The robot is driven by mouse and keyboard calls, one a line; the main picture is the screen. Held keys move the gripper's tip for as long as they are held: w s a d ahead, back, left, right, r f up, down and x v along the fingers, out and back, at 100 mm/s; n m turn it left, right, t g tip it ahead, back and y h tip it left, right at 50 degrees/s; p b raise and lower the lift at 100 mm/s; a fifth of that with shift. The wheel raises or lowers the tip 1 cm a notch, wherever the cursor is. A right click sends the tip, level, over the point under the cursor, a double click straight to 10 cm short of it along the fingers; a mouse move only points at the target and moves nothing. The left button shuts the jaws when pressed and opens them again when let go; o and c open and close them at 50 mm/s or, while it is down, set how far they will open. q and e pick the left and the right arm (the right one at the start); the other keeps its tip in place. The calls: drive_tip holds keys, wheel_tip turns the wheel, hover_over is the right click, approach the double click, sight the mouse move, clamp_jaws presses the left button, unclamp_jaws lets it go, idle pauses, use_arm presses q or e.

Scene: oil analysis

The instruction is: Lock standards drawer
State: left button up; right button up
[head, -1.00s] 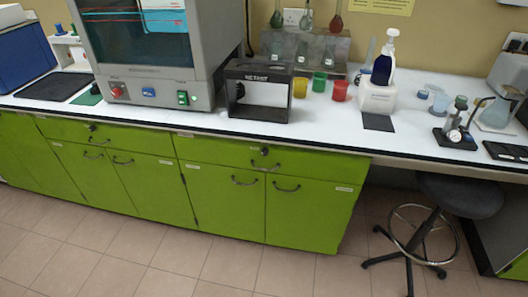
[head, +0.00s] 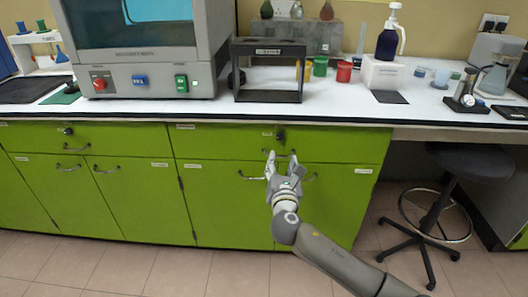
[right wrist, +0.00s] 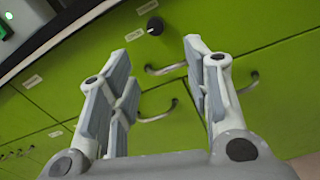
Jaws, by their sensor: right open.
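The green drawer (head: 220,145) under the worktop looks shut. A dark lock knob (head: 281,135) sits on its front, near the top; it also shows in the right wrist view (right wrist: 154,25). The drawer's label (head: 185,127) is too small to read. My right gripper (head: 282,158) is open and empty, just below the knob in the head view and partly covering the drawer's handle. In the right wrist view the knob shows beyond and between the open fingers (right wrist: 158,58), and the curved drawer handle (right wrist: 165,70) shows below it. My left gripper is not in view.
Another green drawer (head: 110,136) with its own lock knob (head: 66,131) is on the left. Cupboard doors with handles lie below. The worktop edge (head: 330,121) runs just above the drawers. A black frame (head: 268,97) stands on the worktop. A stool (head: 470,163) stands at the right.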

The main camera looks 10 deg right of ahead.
sight(279, 138)
drive_tip(key=x, duration=0.3)
drive_tip(key=b+x, duration=0.1)
drive_tip(key=x, duration=0.2)
drive_tip(key=r+b+x, duration=0.1)
drive_tip(key=x, duration=0.2)
drive_tip(key=shift+w+a, duration=0.1)
drive_tip(key=shift+w, duration=0.05)
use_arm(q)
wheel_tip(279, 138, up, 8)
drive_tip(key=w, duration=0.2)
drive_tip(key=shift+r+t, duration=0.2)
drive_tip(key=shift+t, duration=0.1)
use_arm(e)
drive_tip(key=shift+w+r, duration=0.1)
drive_tip(key=shift+w, duration=0.65)
drive_tip(key=shift+c, duration=0.3)
clamp_jaws()
